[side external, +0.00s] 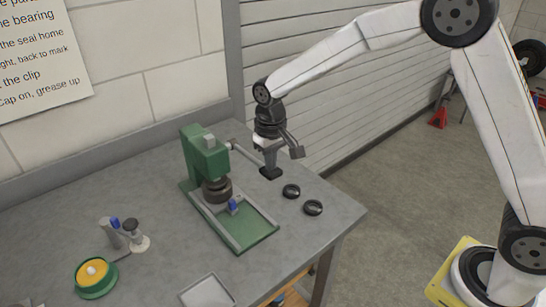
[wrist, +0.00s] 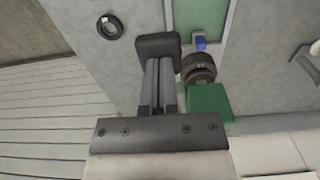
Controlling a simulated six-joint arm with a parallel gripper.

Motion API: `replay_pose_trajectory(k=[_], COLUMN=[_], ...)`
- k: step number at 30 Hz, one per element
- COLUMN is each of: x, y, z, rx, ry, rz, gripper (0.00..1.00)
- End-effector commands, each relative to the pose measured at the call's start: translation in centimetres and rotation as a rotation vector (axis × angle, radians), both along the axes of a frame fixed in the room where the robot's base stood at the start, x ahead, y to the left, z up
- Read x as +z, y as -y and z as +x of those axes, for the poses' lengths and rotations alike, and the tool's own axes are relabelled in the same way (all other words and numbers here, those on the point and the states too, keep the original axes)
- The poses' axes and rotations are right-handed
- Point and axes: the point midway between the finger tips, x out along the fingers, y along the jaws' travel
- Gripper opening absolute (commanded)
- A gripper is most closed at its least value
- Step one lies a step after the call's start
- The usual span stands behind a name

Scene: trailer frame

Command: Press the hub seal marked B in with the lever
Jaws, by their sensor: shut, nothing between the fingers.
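The green press (side external: 205,155) stands on the bench, with its dark round ram (side external: 217,190) over the base. It also shows in the wrist view (wrist: 208,105). Two black ring seals, one (side external: 291,191) behind the other (side external: 313,207), lie right of the press. No letter B is legible.
A small blue piece (side external: 233,206) sits on the press base. A green-rimmed yellow dish (side external: 95,275), a stand with small tools (side external: 125,234) and a shallow tray (side external: 207,291) are at the front left. A wall rises behind the bench. The bench edge (side external: 345,230) lies right.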

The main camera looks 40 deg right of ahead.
Motion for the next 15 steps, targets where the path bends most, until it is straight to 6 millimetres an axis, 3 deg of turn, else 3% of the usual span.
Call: replay_pose_trajectory(k=[15], x=[-2.2], y=[0.0], z=[-0.2], rx=[0.0], ry=[-0.007], rz=[-0.001], gripper=[0.0])
